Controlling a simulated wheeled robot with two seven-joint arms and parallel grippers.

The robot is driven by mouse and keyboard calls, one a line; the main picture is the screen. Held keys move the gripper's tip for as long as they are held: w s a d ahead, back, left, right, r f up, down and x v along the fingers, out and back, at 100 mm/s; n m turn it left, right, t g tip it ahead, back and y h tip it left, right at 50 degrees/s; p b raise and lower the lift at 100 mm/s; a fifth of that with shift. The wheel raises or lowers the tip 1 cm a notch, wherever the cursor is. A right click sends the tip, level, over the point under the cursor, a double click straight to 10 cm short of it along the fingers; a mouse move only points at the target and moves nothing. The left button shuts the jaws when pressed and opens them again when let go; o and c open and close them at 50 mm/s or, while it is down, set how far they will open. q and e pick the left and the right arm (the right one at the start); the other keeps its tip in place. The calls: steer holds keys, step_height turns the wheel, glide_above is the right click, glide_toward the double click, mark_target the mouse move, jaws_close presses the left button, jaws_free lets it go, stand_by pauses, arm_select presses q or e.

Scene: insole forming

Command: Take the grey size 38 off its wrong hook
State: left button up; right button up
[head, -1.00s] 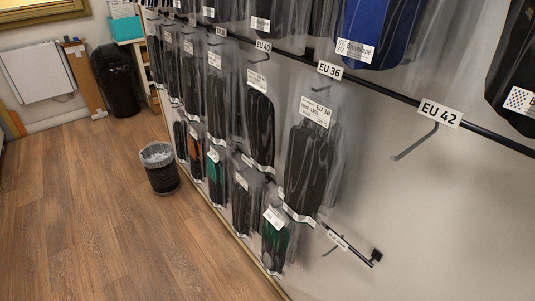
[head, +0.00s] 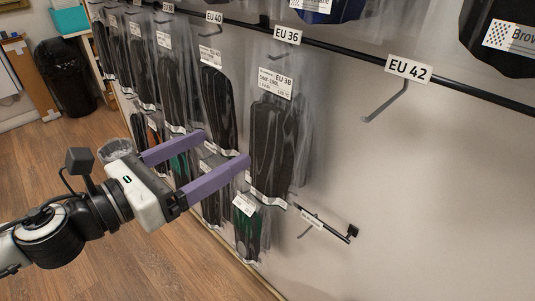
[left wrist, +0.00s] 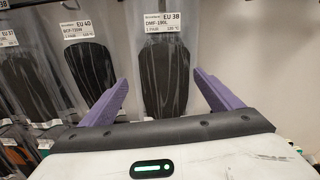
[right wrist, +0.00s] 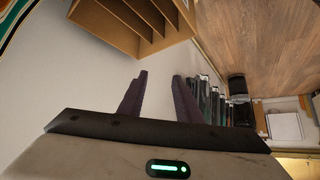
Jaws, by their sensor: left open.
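My left gripper (head: 225,148) is open and empty, in front of the wall and left of the pack's middle in the head view. In the left wrist view the pack (left wrist: 163,85) shows between the two purple fingers, with no finger closed on it. My right gripper (right wrist: 160,77) is open and empty in the right wrist view, and out of the head view.
The EU 42 hook (head: 386,103) to the right is empty. An EU 40 pack (head: 212,105) hangs close on the left. A lower rail (head: 325,224) holds more packs, one green (head: 248,230). A black bin (head: 66,78) stands at the far left.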

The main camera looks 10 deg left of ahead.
mark_target(265, 127)
arm_select(q)
steer(key=shift+m, duration=0.5)
steer(key=p+x, duration=0.1)
steer(key=x, duration=0.2)
steer(key=p+x, duration=0.1)
steer(key=x, duration=0.2)
steer(key=p+x, duration=0.1)
steer(key=x, duration=0.3)
steer(key=shift+s+d+r+p, duration=0.15)
steer(key=shift+s+d+p, duration=0.05)
steer(key=shift+d+p, duration=0.2)
arm_select(e)
steer(key=shift+d+r, duration=0.25)
steer(key=shift+r, duration=0.35)
steer(key=shift+d+r, duration=0.2)
steer(key=shift+r, duration=0.35)
arm_select(q)
steer(key=shift+c, duration=0.5)
steer(key=c, duration=1.4)
arm_select(e)
steer(key=shift+s+f, duration=0.1)
